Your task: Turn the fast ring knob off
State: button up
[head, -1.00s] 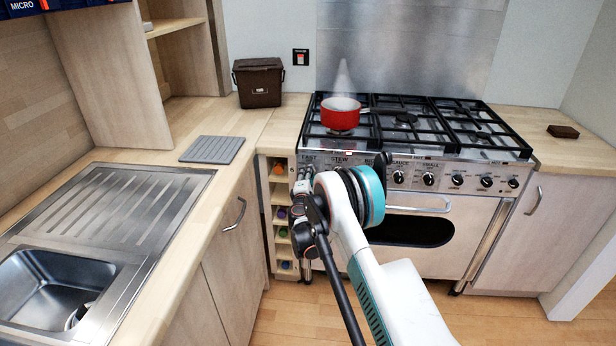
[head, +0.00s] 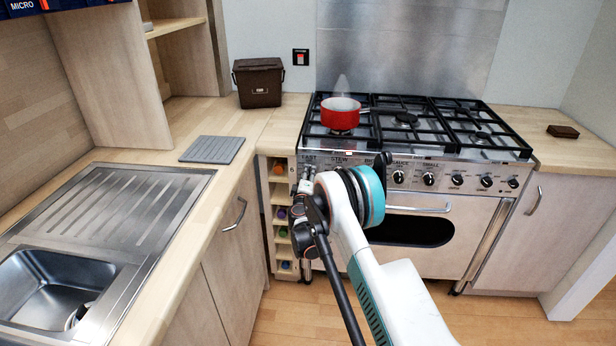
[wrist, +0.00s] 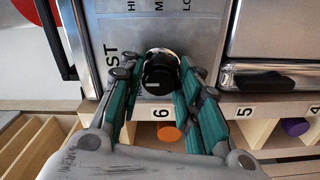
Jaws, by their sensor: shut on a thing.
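The fast ring knob (wrist: 160,73) is a round black knob with a silver rim on the cooker's steel front panel. A small pale mark shows on its lower face. The letters "ST" show to its left in the wrist view, and "FAST" is printed above my gripper in the head view. My gripper (wrist: 158,80) is shut on the knob, with one green-sided finger at each side of it. In the head view, my gripper (head: 305,182) is at the left end of the knob row and hides the knob.
A red pot (head: 340,113) stands on the front left burner of the cooker (head: 480,140), with faint steam above it. Several other knobs line the panel to the right. An oven handle (head: 420,209) juts out below. A narrow rack (head: 280,189) is at the left.

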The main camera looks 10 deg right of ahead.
jog(key=o, duration=1.1)
jog(key=shift+s, duration=0.1)
jog(key=v, duration=1.2)
